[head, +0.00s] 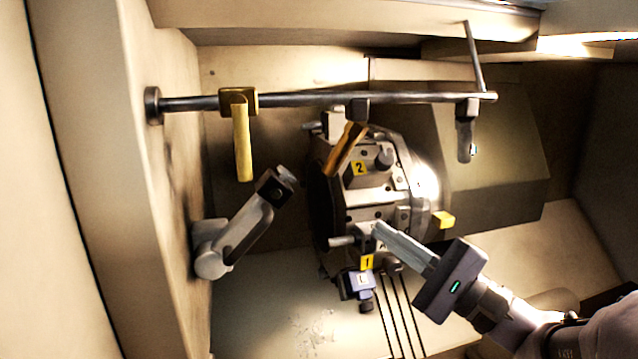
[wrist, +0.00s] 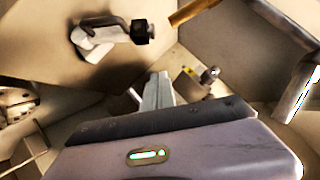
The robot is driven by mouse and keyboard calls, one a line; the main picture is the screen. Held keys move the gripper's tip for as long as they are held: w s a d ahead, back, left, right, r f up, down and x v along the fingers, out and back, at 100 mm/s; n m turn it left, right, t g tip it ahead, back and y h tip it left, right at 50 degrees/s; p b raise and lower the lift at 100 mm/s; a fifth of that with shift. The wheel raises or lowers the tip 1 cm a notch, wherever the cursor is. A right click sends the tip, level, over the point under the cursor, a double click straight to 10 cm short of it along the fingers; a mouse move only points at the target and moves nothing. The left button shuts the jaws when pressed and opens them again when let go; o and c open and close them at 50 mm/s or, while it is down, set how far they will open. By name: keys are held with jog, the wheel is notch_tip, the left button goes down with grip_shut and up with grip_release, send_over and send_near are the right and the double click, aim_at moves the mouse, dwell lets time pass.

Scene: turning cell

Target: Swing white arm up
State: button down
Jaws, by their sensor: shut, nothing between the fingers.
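The white arm (head: 246,232) is mounted on the left wall in the head view. It slants up and to the right from a rounded base to a dark block at its end. In the wrist view the white arm (wrist: 97,38) is at the upper left, with its black end pointing right. My gripper (head: 380,231) is shut and empty, in front of the turret and to the right of the white arm, clearly apart from it. Its closed fingers (wrist: 158,88) also show in the wrist view, below the arm's black end.
A turret (head: 362,190) with numbered tool stations stands in the middle. A horizontal rail (head: 305,99) above it carries a yellow handle (head: 242,140), an orange handle (head: 345,148) and a grey handle (head: 464,138). Open space lies between the white arm and the turret.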

jog(key=w+a+r+p, duration=0.2)
jog(key=a, duration=0.3)
jog(key=w+a+r+p, duration=0.2)
jog(key=w+a+r, duration=0.1)
jog(key=a, duration=0.3)
jog(key=shift+w+r+m+t, duration=0.25)
jog(key=shift+r+m+t, duration=0.1)
jog(key=shift+m+t, duration=0.05)
jog(key=shift+h, duration=0.3)
